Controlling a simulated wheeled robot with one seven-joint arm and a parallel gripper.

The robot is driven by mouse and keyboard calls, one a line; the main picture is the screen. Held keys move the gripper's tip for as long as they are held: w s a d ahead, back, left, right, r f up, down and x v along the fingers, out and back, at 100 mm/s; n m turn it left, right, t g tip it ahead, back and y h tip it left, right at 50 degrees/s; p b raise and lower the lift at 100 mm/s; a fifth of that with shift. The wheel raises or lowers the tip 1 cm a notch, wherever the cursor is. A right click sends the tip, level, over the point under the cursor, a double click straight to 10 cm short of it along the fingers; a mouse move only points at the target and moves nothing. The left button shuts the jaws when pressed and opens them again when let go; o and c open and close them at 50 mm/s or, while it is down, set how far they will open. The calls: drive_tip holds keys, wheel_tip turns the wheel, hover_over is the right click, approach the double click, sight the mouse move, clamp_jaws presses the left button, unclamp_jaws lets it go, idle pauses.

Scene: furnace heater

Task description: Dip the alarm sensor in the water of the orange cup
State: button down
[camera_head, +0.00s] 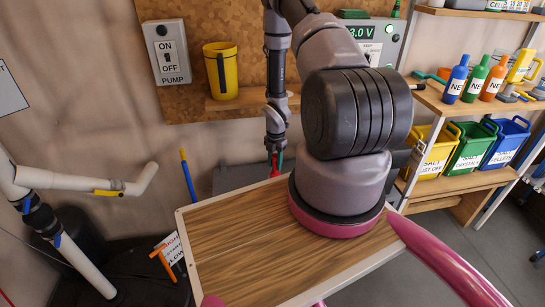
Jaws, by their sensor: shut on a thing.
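My gripper (275,155) hangs downward at the middle of the camera_head view, beyond the arm's base and in front of a dark grey surface. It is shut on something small. Only red and teal bits show at its tip, and I cannot tell whether this is the alarm sensor.
A pump ON/OFF switch box (166,52) is left of the cup. White pipes (85,182) stand at the left. A grey display unit (372,40) is behind my arm. Shelves at the right hold bottles (456,78) and salt bins (467,147).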

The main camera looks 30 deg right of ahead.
sight(275, 172)
drive_tip(key=shift+f, duration=2.5)
drive_tip(key=shift+f, duration=0.1)
drive_tip(key=shift+f, duration=3.9)
drive_tip(key=shift+r, duration=6.5)
drive_tip(key=shift+r, duration=0.1)
